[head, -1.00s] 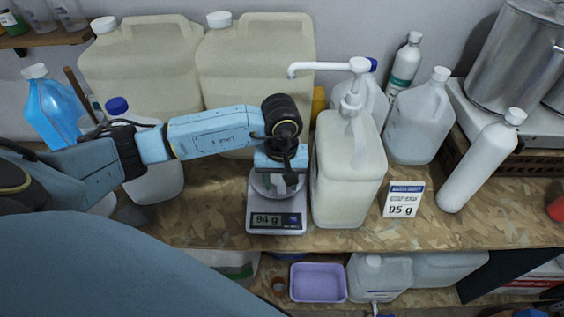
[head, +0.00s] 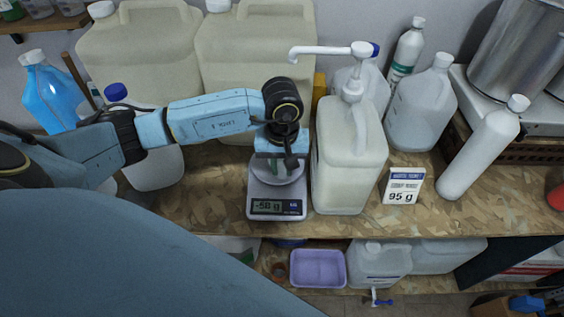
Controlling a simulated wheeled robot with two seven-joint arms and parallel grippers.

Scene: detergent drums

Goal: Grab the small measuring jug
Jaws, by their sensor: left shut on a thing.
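My left gripper (head: 279,167) points down over the scale, with its wrist hiding most of what is below it. It is shut on the small measuring jug (head: 291,178), a clear vessel of which only a little shows under the jaws. The silver scale (head: 258,203) stands on the bench, and its display reads about -50 g. I cannot see clearly how far the jug is above the pan. My right gripper is not in view.
A large white pump jug (head: 345,182) stands close right of the scale, its spout overhanging leftward. A card (head: 403,186) reads 95 g. Big cream drums (head: 255,55) stand behind. The chipboard bench (head: 205,205) is clear left of the scale.

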